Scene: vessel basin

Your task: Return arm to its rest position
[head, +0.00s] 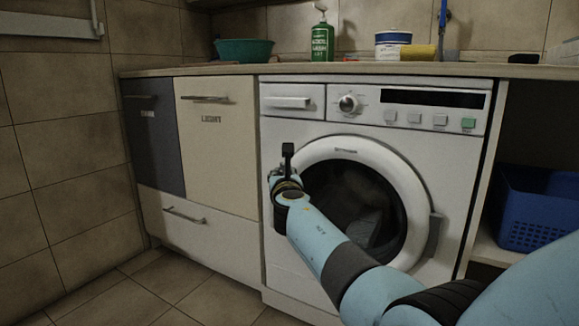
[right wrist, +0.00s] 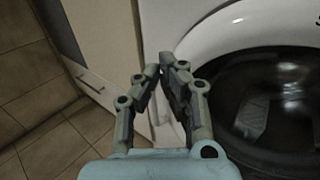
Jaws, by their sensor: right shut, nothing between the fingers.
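My right arm (head: 325,248), light blue with dark joints, reaches in from the lower right of the head view. Its gripper (head: 288,152) is in front of the left side of the washing machine (head: 285,125), left of the round door (head: 405,185). In the right wrist view the fingertips of the right gripper (right wrist: 163,72) are close together with nothing between them. The machine's door looks closed, with dark contents (head: 360,210) behind the glass. My left gripper is not in view.
A counter (head: 200,70) runs above the machine and carries a green bowl (head: 244,50), a green bottle (head: 322,40) and a white tub (head: 392,45). Cabinets (head: 222,145) stand at the left. A blue basket (head: 538,210) sits on a shelf at the right. The floor (head: 130,300) at lower left is clear.

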